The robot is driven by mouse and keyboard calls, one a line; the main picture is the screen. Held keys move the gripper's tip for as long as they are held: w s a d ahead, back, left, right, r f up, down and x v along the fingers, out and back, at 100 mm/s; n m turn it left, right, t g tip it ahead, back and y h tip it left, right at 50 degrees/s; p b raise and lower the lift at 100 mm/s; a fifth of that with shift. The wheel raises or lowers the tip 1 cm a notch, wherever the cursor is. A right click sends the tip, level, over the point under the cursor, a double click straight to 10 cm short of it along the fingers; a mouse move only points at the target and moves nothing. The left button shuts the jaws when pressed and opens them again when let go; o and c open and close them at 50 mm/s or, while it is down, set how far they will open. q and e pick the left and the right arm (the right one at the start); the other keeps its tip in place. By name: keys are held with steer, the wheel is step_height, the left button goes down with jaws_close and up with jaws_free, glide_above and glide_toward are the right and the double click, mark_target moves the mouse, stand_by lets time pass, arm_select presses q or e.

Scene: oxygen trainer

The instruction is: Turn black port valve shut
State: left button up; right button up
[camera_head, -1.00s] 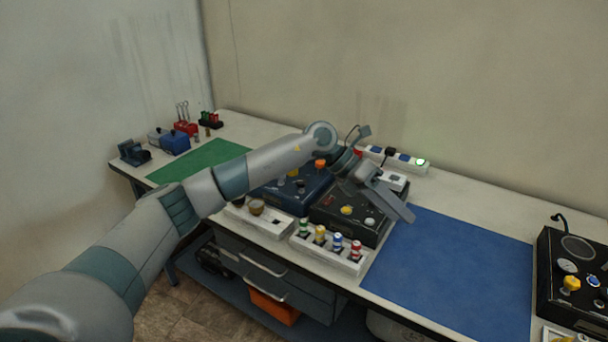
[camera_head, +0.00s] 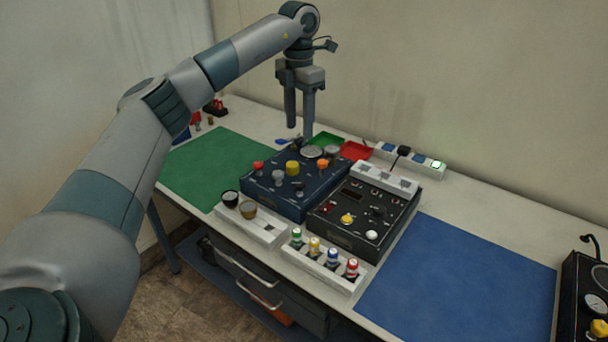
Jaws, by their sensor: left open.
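My left gripper (camera_head: 299,130) points down with its two fingers apart and nothing between them. In the picture it hangs over the back of the blue unit (camera_head: 287,203), which carries red, yellow, orange and grey knobs. A black unit (camera_head: 341,236) stands just to the right, with a yellow knob (camera_head: 347,218), a white knob (camera_head: 371,236) and small dark controls on top. A separate black box (camera_head: 572,300) at the right edge, partly cut off, has a gauge and another yellow knob (camera_head: 599,328). I cannot tell which control is the black port valve. My right gripper is out of view.
A rack of coloured-cap bottles (camera_head: 323,267) and a white holder (camera_head: 252,223) stand in front of the units. Green mat (camera_head: 215,170) and blue mat (camera_head: 460,277) are clear. A red tray (camera_head: 355,151) and power strip (camera_head: 420,160) lie behind.

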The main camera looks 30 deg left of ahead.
mark_target(300, 183)
arm_select(q)
steer(key=shift+f, duration=0.15)
step_height(300, 183, down, 17)
steer(key=p, duration=0.5)
steer(key=shift+f, duration=0.1)
stand_by(0.4)
steer(key=c, duration=1)
